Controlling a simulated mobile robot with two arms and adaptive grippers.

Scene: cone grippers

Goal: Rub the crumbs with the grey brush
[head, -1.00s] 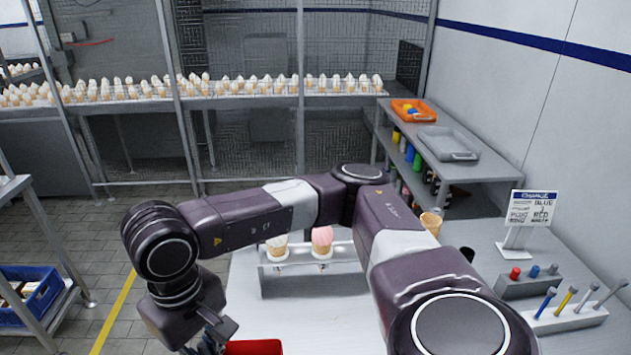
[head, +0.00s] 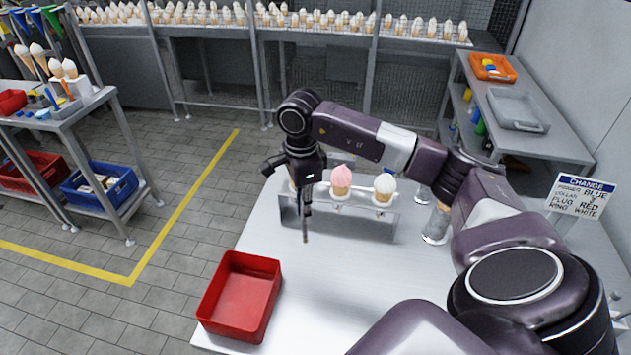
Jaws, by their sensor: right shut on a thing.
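My right gripper (head: 304,190) points down above the white table (head: 335,285), in front of the left part of the cone rack (head: 375,223). It is shut on a thin, dark grey tool (head: 306,228) that hangs down nearly upright. The tool is too small and dark to tell for sure that it is the grey brush. Its lower end shows against the tabletop; I cannot tell whether it touches. No crumbs can be made out on the table. My left gripper is not in view.
A pink cone (head: 341,180) and a white cone (head: 384,187) stand in the rack. A red tray (head: 240,297) sits at the table's left corner. A sign (head: 581,196) stands at the right. The table's middle is clear.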

